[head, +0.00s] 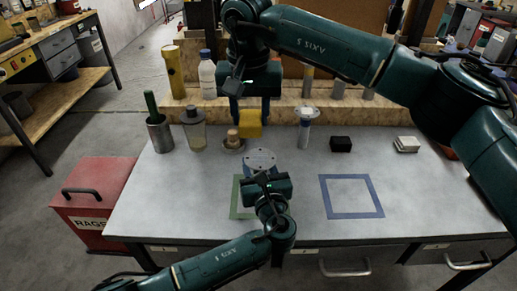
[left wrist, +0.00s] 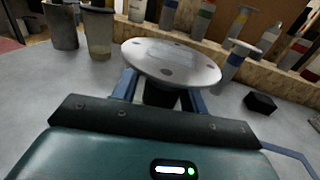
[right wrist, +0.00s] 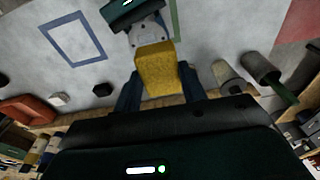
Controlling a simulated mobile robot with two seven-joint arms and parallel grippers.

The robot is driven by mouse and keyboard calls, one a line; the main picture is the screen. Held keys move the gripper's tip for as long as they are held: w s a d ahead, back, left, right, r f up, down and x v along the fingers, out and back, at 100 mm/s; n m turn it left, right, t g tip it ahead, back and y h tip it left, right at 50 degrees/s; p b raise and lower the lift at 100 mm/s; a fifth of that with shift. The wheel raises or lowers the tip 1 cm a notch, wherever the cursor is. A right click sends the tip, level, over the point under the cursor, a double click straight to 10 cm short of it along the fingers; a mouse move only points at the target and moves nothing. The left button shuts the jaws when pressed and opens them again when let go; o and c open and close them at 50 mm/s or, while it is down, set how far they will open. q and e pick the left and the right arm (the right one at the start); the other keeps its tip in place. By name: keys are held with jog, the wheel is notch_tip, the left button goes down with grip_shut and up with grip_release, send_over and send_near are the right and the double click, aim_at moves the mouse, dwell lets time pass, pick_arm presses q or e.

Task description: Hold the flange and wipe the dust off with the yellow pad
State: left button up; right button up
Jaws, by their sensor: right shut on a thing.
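The flange, a round grey metal disc with bolt holes (head: 260,157), stands at the green square outline (head: 236,205) on the grey worktop. In the left wrist view its disc (left wrist: 170,62) shows dark smudges. My left gripper (head: 262,172) is low in front of it, its blue fingers on either side of the neck under the disc; the jaws look open, and contact is hard to tell. My right gripper (head: 250,108) points down behind the flange, shut on the yellow pad (head: 250,126). The pad (right wrist: 157,70) is above the worktop, apart from the disc.
A blue square outline (head: 351,196) lies clear at the right. Behind stand a cup with a green handle (head: 159,132), a jar (head: 194,130), a brush-like item (head: 232,142), a white-and-blue tube (head: 305,128), a black block (head: 340,144) and white pads (head: 406,144). A red rag bin (head: 95,195) is left.

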pick_arm(q)
jog(key=shift+o, duration=0.9)
jog(key=shift+s, duration=0.2)
jog(key=v, duration=1.1)
jog(key=shift+s+d, duration=0.15)
jog(key=shift+s, duration=0.2)
